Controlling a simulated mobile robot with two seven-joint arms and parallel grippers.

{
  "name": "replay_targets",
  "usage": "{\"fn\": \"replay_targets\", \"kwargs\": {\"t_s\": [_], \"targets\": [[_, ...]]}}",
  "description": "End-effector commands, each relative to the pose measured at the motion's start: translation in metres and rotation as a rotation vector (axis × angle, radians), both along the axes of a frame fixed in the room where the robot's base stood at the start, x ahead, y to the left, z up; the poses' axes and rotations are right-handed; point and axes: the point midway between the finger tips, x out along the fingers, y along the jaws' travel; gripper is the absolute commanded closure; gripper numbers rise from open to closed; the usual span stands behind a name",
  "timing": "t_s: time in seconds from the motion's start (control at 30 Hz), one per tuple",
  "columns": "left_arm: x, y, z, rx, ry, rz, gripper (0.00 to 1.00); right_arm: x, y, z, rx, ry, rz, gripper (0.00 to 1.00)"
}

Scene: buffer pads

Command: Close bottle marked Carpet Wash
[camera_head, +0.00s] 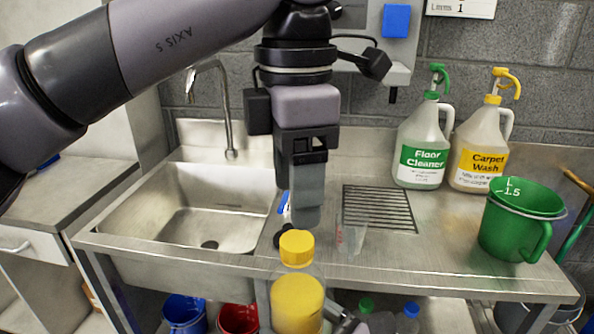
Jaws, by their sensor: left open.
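A clear bottle with yellow content or label (297,302) stands upright in front of the counter's near edge. Its yellow cap (297,248) sits at the top of the neck; whether it is tight I cannot tell. No Carpet Wash lettering is readable on it. A white jug with a yellow label reading Carpet Wash (484,163) stands at the back right with a yellow pump top (505,84). My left gripper (306,215) is open, points down, and appears just above the cap, seen side-on. Grey parts, possibly my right gripper (346,323), are beside the bottle, mostly cut off.
A Floor Cleaner jug (420,160) stands beside the Carpet Wash jug. A green measuring bucket (522,225) is at the counter's right end. A sink (205,205) is left, a drain grate (378,208) and clear beaker (350,238) centre. Blue (184,315) and red (238,320) buckets are below.

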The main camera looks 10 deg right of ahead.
Motion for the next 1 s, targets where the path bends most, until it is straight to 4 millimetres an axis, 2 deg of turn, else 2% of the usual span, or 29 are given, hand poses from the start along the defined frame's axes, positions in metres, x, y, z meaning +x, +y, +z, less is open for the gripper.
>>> {"fn": "replay_targets", "kwargs": {"t_s": [1.0], "targets": [[0.0002,-0.0013,0.0101,-0.001,-0.001,1.686,0.34,0.0001,0.0003,0.0028,0.003,-0.005,0.001,1.0]]}}
